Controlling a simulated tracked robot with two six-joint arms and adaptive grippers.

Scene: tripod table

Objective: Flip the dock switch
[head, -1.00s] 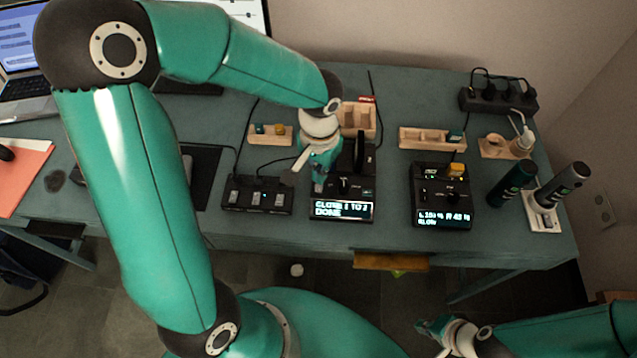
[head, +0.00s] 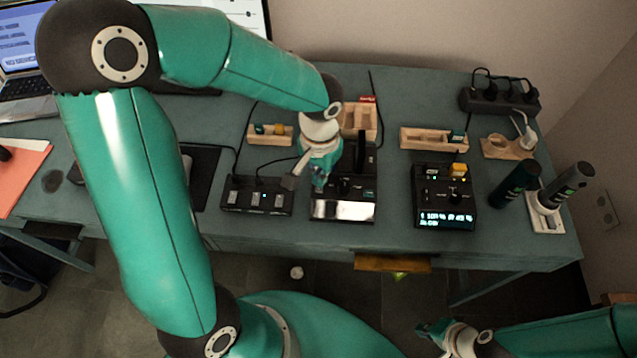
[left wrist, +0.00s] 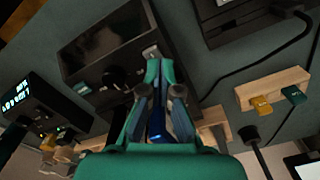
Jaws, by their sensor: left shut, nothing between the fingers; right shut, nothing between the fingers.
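The black dock (head: 332,218) stands near the front edge of the table. Its front display is blank and pale with glare in the head view, and dark in the left wrist view (left wrist: 100,42). A black knob (left wrist: 115,77) and a small light-grey switch (left wrist: 150,52) sit along the display's edge. My left gripper (head: 320,183) is shut and empty over the dock. In the left wrist view its fingertips (left wrist: 160,66) are right by the switch; I cannot tell whether they touch it. My right gripper (head: 432,328) is shut and empty, low at the bottom, away from the table.
A second black box (head: 430,214) with a lit display stands to the right, and a box with several switches (head: 257,195) to the left. Wooden holders (head: 432,138) lie behind. Two dark cylinders (head: 515,182) stand at the far right. Cables run behind the boxes.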

